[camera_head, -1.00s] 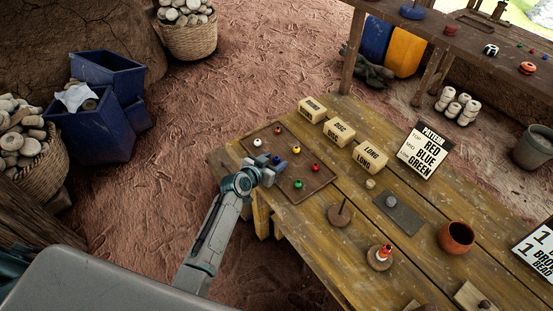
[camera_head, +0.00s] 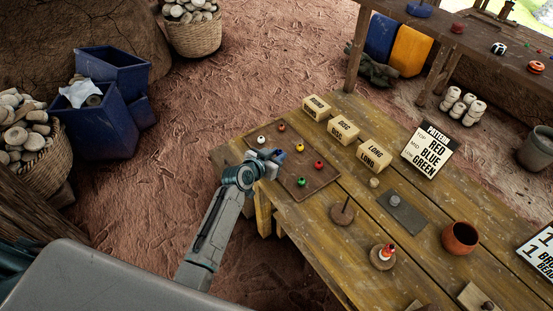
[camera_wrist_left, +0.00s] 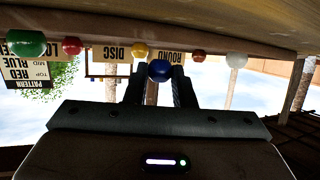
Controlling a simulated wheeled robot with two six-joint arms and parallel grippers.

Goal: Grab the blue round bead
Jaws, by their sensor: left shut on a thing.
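The blue round bead (camera_wrist_left: 160,70) is held between the two fingers of my left gripper (camera_wrist_left: 160,82) in the left wrist view. In the head view my left gripper (camera_head: 274,158) is over the left part of a brown bead tray (camera_head: 318,182), and the blue bead (camera_head: 281,156) shows at its tips. White (camera_head: 262,140), brown-red (camera_head: 281,128), yellow (camera_head: 301,147), red (camera_head: 319,165) and green (camera_head: 302,182) beads sit on the tray. My right gripper is not in view.
Labelled blocks (camera_head: 342,129) stand behind the tray. A pattern card (camera_head: 427,150) reads red, blue, green. A peg on a round base (camera_head: 343,210), a grey slab (camera_head: 402,213) and a clay bowl (camera_head: 459,238) stand to the right on the wooden table.

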